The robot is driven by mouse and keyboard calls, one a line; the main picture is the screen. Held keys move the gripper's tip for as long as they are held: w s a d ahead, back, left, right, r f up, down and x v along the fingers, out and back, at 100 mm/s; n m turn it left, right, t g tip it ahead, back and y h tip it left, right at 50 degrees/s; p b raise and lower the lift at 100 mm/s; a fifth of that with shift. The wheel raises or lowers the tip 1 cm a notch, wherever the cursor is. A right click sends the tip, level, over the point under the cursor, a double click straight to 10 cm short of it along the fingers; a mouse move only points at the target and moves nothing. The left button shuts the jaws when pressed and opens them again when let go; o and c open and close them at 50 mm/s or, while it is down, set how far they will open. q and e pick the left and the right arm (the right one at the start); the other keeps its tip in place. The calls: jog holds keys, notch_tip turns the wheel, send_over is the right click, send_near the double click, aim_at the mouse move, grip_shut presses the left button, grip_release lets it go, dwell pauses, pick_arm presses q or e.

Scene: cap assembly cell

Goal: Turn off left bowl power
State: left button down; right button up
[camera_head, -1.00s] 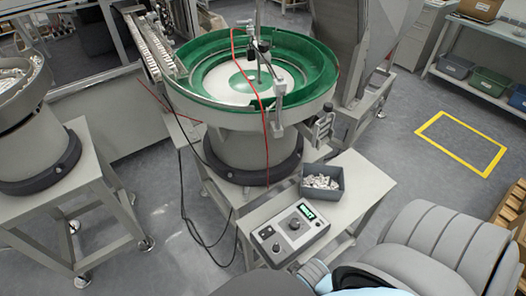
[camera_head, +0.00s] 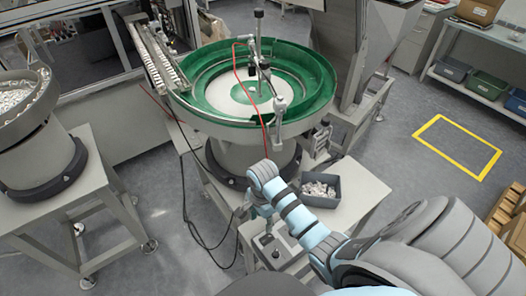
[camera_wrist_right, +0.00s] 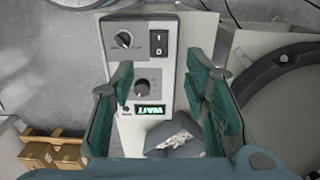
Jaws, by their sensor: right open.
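The grey control box (camera_head: 281,256) sits on the front of the table below the green bowl (camera_head: 312,86); my right arm covers much of it. In the right wrist view the box front (camera_wrist_right: 119,68) shows a black rocker switch (camera_wrist_right: 159,42), a large dial (camera_wrist_right: 124,40), a smaller knob (camera_wrist_right: 142,88) and a lit display (camera_wrist_right: 150,110). My right gripper (camera_head: 256,217) is open and empty above the box. Its fingers (camera_wrist_right: 160,75) stand either side of the panel, and the switch shows between and beyond the tips. I cannot tell the switch's position. My left gripper is out of view.
A grey bin of small pale parts (camera_head: 322,190) stands on the table close beside my right arm. Another bowl feeder (camera_head: 37,150) stands on its own table at the left. A cable hangs in front of the green bowl's table.

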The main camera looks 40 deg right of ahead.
aim_at(263, 241)
notch_tip(263, 241, down, 14)
jog(key=b, duration=0.5)
jog(key=shift+s, duration=0.1)
jog(key=shift+r, duration=0.1)
